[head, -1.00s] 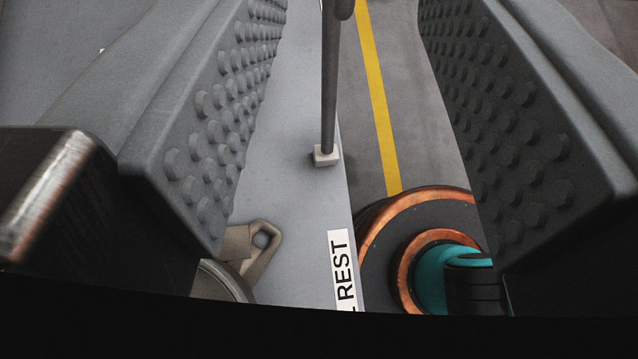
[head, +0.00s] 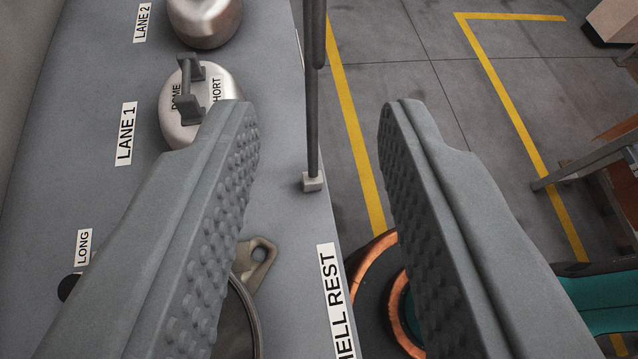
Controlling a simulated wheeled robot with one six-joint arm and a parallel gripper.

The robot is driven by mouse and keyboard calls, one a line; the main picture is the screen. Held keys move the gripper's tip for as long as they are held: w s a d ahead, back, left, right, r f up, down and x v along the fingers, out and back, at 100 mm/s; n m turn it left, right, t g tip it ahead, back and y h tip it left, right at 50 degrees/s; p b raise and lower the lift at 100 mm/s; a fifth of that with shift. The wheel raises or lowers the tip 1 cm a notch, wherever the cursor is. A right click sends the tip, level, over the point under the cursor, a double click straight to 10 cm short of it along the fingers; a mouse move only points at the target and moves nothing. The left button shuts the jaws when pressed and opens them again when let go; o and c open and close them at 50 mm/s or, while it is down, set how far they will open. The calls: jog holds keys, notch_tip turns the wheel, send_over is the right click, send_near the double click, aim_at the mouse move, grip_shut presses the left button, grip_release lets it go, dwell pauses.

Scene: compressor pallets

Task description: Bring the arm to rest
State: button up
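My gripper (head: 318,120) is open, with its two grey studded fingers wide apart and nothing between them. It is above the right edge of a grey table (head: 290,215). Between the fingers, further down, I see the table edge, a dark upright post (head: 313,110) on a small pale foot, and the floor. A metal ring part with a lug (head: 258,262) sits partly behind the left finger.
A silver dome with a handle (head: 222,85) stands by the LANE 1 label (head: 126,134). Another silver dome (head: 205,18) is by LANE 2 (head: 142,22). A copper-and-black round part (head: 372,262) is off the table's right side. Yellow lines (head: 520,130) mark the floor.

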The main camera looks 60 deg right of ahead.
dwell(0.3)
jog(key=w+d+f+n+t+y, duration=0.1)
jog(key=w+d+f+n+y, duration=0.4)
jog(key=d+f+n+y, duration=0.5)
jog(key=s+d+r+m+t, duration=0.1)
jog(key=d+r+t, duration=0.1)
jog(key=d, duration=0.4)
jog(key=s+d+r+t, duration=0.2)
jog(key=d+t, duration=0.3)
jog(key=shift+d+r+m+h, duration=0.25)
jog(key=shift+d+m+h, duration=0.05)
jog(key=shift+d+m, duration=0.1)
jog(key=shift+a, duration=0.1)
dwell(2.1)
